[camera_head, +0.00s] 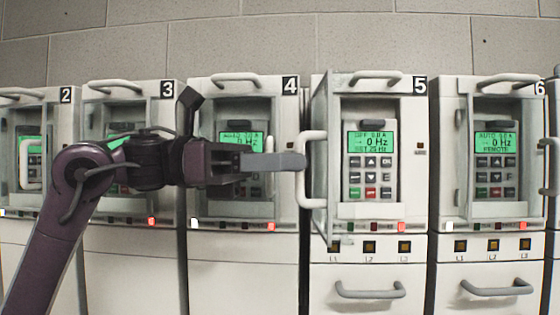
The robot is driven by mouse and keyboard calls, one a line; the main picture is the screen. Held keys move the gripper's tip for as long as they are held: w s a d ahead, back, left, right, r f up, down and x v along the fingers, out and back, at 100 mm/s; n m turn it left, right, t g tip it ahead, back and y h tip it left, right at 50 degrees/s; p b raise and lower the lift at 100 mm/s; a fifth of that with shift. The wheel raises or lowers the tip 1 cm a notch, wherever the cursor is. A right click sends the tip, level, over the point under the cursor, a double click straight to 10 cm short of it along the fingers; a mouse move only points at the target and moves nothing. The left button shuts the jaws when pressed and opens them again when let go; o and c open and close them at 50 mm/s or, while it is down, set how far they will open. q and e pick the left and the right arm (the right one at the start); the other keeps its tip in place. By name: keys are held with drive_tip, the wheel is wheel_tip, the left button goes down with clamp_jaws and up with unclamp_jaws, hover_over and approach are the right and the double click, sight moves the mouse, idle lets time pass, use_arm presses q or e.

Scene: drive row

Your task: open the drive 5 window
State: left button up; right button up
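Drive 5 (419,150) is the cabinet right of centre, marked 5. Its window (320,165) stands swung out on its left side, seen nearly edge-on, so the keypad (370,177) and green display (370,142) show uncovered. The window's pale handle (311,199) sticks out to the left. My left gripper (290,161) comes from the left at mid-height of this handle. Its grey fingertips overlap the handle's bar in the picture. I see the fingers side-on, so I cannot tell their gap or whether they touch the handle. My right gripper is out of view.
Drive 4 (201,130) stands behind my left gripper, with drives 3 (167,110) and 2 (66,115) further left. Drive 6 (440,160) stands close on the right, its window apparently closed. Drawer handles (370,293) stick out below drives 5 and 6.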

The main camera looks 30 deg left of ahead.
use_arm(q)
drive_tip(key=shift+f, duration=0.15)
drive_tip(key=shift+w+f, duration=0.1)
drive_tip(key=shift+f, duration=0.05)
idle(0.6)
